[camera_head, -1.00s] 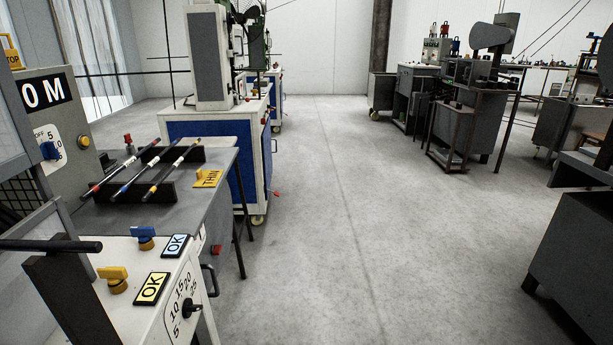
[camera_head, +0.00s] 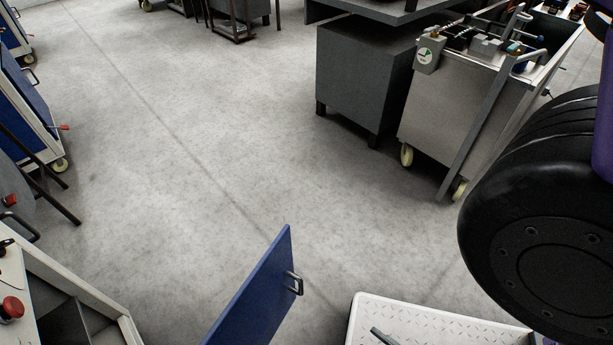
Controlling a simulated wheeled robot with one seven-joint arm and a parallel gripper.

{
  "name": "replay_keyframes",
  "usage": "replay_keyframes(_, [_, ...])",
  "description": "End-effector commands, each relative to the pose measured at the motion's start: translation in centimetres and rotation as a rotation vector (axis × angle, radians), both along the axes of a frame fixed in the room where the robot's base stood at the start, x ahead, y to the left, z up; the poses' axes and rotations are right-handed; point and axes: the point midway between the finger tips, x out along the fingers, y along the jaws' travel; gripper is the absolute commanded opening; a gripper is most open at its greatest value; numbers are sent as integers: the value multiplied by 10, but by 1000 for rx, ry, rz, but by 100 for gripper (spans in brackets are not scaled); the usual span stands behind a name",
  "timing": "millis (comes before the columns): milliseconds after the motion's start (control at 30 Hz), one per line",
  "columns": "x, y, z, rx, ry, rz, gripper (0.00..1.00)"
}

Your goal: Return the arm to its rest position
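Part of my own arm (camera_head: 545,225), a large black rounded link with a little purple, fills the right edge of the head view. My gripper is not in view, so I cannot see its fingers or whether it holds anything.
A blue door (camera_head: 255,290) with a dark handle stands open at the bottom centre. A white tray (camera_head: 365,318) lies at the bottom right, partly under my arm. A wheeled metal cart (camera_head: 440,125) and a grey cabinet (camera_head: 360,85) stand at the upper right. The middle floor is clear.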

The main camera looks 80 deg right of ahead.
Motion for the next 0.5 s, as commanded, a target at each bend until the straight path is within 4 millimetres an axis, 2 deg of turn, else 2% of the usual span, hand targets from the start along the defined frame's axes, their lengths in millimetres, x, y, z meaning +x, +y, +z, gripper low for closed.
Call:
replay_keyframes(233, [11,-17,-10,-1,64,-29,34])
replay_keyframes(500, [37,-40,2,-13,122,-47,34])
